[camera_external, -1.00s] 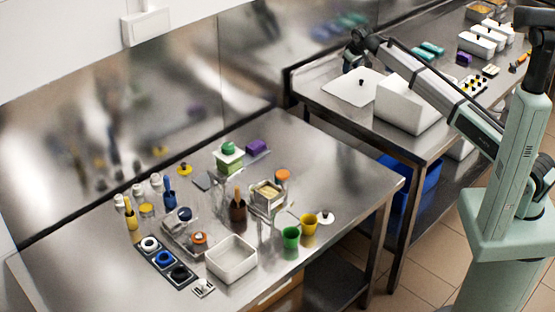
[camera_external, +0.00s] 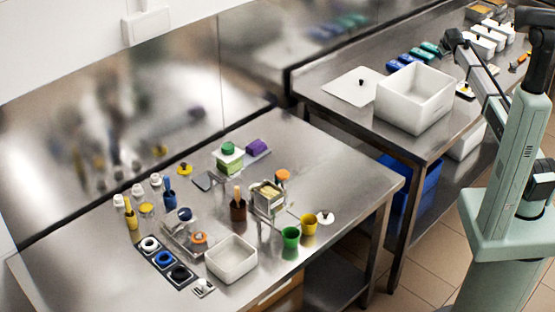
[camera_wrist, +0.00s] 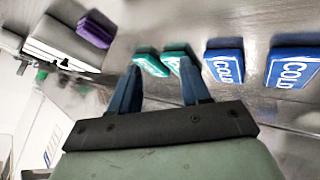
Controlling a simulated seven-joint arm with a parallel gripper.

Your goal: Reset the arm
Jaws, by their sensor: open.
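My gripper shows in the wrist view (camera_wrist: 160,88) with its two blue-grey fingers apart and nothing between them. The fingertips point toward two teal packs (camera_wrist: 151,64), which lie beyond them; I cannot tell the exact gap. In the external view my arm is folded back at the right, its wrist end near the far side of the back table (camera_external: 340,106). The fingertips cannot be made out there.
Two blue packs marked COLD (camera_wrist: 224,66) and a purple block (camera_wrist: 97,29) lie near. A large white bin (camera_external: 415,100) stands on the back table beside a white board (camera_external: 352,88). The front table (camera_external: 330,170) holds jars, cups and a small white tray (camera_external: 232,262).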

